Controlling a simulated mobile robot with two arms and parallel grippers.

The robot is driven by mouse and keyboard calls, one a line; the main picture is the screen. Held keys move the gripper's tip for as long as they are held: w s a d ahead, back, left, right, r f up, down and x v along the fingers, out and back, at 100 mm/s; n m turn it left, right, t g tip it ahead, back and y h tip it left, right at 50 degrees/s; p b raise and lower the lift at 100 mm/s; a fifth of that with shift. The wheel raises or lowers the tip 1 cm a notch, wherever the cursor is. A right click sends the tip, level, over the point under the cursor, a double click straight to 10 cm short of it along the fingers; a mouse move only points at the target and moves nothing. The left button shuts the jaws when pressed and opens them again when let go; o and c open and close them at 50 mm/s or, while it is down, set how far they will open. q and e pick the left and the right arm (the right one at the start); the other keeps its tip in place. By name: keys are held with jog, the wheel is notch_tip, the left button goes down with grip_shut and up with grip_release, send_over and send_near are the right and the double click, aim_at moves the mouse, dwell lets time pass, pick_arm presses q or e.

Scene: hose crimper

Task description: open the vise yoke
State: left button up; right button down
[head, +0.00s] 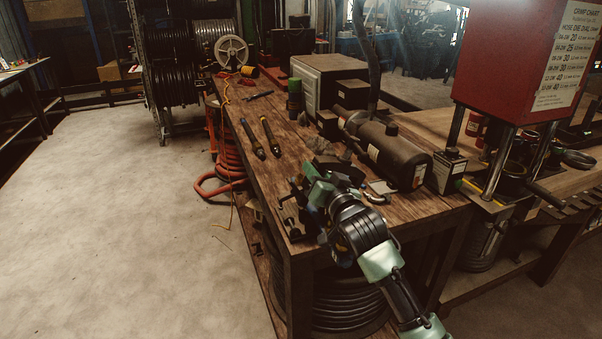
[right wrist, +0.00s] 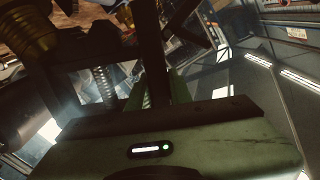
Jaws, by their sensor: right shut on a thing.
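The vise (head: 292,217) is a dark metal fixture at the near left corner of the wooden bench, partly hidden behind my right arm. My right gripper (head: 318,180) is at the vise's upper part, and its fingers are largely hidden in the head view. In the right wrist view the green gripper body fills the bottom, and the gripper (right wrist: 155,85) is shut on a dark upright bar (right wrist: 150,45), which looks like part of the vise yoke. A threaded screw (right wrist: 104,85) stands to the left of that bar. My left gripper is in neither view.
The bench holds a dark cylindrical motor (head: 400,155) right of my gripper, two dark tools (head: 270,137), a green can (head: 294,98) and a grey box (head: 325,80). A red crimper (head: 510,50) stands at right. The floor (head: 120,230) at left is clear.

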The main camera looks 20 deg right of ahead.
aim_at(349, 159)
jog(key=d+m+p, duration=0.1)
jog(key=d, duration=0.1)
jog(key=d+r+m+p, duration=0.1)
jog(key=d+m, duration=0.1)
jog(key=d+m+p, duration=0.1)
jog(key=d, duration=0.2)
jog(key=shift+w+r+m, duration=0.1)
jog(key=shift+r+m, duration=0.25)
jog(key=shift+m, duration=0.05)
jog(key=shift+d+f+m, duration=0.2)
jog(key=shift+d+m, duration=0.6)
jog(key=shift+d, duration=0.3)
jog(key=c, duration=1.3)
grip_release()
